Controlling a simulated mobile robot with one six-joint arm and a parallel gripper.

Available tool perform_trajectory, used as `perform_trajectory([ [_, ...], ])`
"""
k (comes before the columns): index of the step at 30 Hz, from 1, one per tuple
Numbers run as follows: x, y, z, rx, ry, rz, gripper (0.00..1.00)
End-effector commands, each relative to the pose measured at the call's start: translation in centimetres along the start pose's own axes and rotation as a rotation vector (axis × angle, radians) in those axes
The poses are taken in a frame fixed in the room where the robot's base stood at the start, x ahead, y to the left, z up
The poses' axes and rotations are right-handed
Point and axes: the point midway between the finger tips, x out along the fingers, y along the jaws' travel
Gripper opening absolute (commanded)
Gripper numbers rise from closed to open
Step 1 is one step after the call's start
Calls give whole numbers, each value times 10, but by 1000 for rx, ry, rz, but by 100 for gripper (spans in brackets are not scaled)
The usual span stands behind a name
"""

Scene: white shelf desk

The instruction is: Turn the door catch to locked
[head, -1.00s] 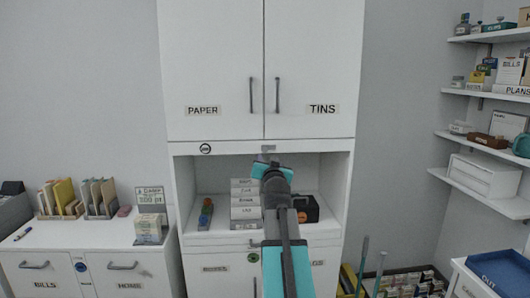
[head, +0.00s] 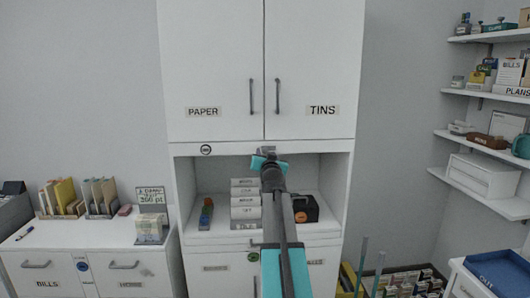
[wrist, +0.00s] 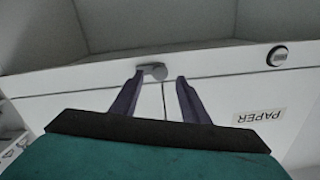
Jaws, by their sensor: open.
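The door catch (wrist: 154,71) is a small grey piece with a rounded end, on the white strip below the seam of the two upper cabinet doors. In the wrist view, which is upside down, it lies roughly crosswise to that seam. In the head view the catch (head: 267,149) shows just above my gripper (head: 268,161), which partly covers that area. In the wrist view my gripper (wrist: 160,79) is open, with dark fingers on either side of the catch. The left finger's tip overlaps the catch's left end; I cannot tell whether they touch.
The upper doors, PAPER (head: 203,112) and TINS (head: 322,110), are closed, with vertical handles. A round badge (head: 206,150) sits left on the strip. The open niche below holds stacked white boxes (head: 244,203) and a dark case (head: 305,208).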

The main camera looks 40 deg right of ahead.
Motion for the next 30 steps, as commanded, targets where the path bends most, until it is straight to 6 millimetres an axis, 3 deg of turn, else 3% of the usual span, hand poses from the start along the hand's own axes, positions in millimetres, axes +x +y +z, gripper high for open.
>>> perform_trajectory([
  [12, 35, 0, 0, 0, 0, 0, 41],
  [26, 39, -1, 0, 0, 0, -1, 41],
  [30, 39, -1, 0, 0, 0, -1, 21],
])
